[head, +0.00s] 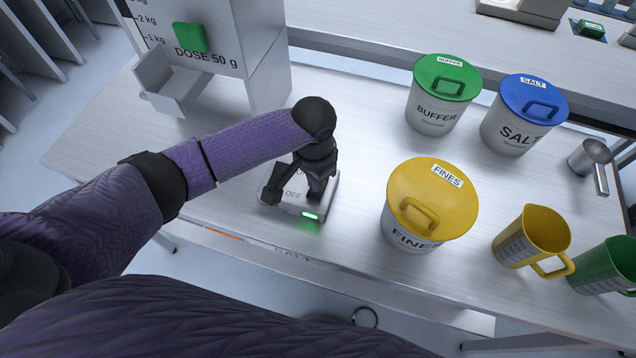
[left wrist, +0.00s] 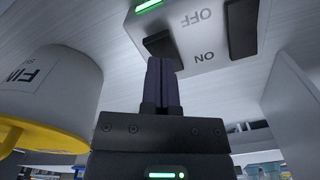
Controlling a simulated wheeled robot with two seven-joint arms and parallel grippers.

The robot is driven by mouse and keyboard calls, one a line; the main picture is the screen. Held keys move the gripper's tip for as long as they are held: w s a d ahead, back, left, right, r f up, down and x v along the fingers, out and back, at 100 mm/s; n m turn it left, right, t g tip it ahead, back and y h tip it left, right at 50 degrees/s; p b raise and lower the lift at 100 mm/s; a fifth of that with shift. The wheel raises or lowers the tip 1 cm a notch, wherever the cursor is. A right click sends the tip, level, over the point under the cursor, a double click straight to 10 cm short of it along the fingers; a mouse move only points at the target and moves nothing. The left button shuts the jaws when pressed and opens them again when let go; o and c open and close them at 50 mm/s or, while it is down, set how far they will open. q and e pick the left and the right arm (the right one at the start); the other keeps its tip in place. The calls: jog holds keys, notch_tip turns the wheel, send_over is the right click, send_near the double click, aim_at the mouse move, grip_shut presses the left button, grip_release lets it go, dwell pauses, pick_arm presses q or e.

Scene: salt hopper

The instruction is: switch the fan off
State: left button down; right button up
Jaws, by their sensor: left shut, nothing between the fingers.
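A pale switch box (head: 330,198) lies on the table near its front edge, with a lit green light (head: 310,215) and the word OFF on top. In the left wrist view the box (left wrist: 215,62) shows OFF and ON lettering and two black buttons, one (left wrist: 243,28) on the right and one (left wrist: 157,44) behind my fingertips. My left gripper (head: 318,186) is shut and empty, tips down over the box. Its fingers show in the left wrist view (left wrist: 162,64) at the left-hand button; whether they touch it I cannot tell. No fan is recognizable. My right gripper is out of view.
A yellow-lidded FINES tub (head: 432,200) stands right of the box. Green-lidded BUFFER (head: 432,110) and blue-lidded SALT tubs (head: 515,130) stand behind it. A yellow jug (head: 530,238) and green jug (head: 608,265) are at right. A hopper (head: 240,40) stands behind my left arm.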

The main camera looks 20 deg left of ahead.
pick_arm(q)
jog(key=shift+f+b, duration=0.65)
jog(key=shift+f, duration=0.65)
dwell(0.9)
jog(key=shift+r, duration=0.1)
notch_tip(320, 180, up, 7)
jog(key=p, duration=0.8)
